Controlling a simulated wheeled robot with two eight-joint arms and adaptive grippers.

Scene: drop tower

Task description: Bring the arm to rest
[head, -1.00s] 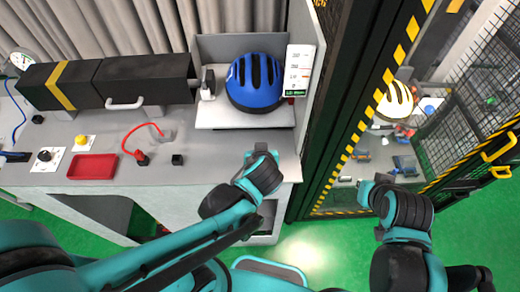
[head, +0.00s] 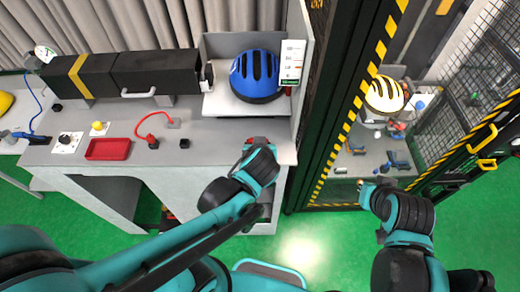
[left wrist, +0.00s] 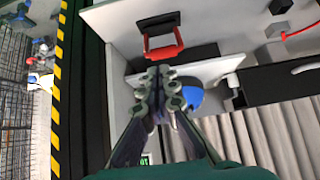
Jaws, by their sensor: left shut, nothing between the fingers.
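My left gripper (head: 262,148) is at the front edge of the grey bench (head: 220,132), below the blue helmet (head: 257,76) in the head view. In the left wrist view its fingers (left wrist: 158,75) are together with nothing between them. A red U-shaped handle (left wrist: 163,46) shows just beyond the fingertips there; I cannot tell whether they touch. My right gripper (head: 366,190) is low in front of the caged tower, small and partly hidden by its own arm, so its jaws are unclear.
The blue helmet sits on a pale shelf (head: 225,104) beside a white scale panel (head: 292,62). A black box tube (head: 150,72) and red tray (head: 108,149) are on the bench. The yellow-black framed cage (head: 345,130) holds a white helmet (head: 384,95). Green floor is open in front.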

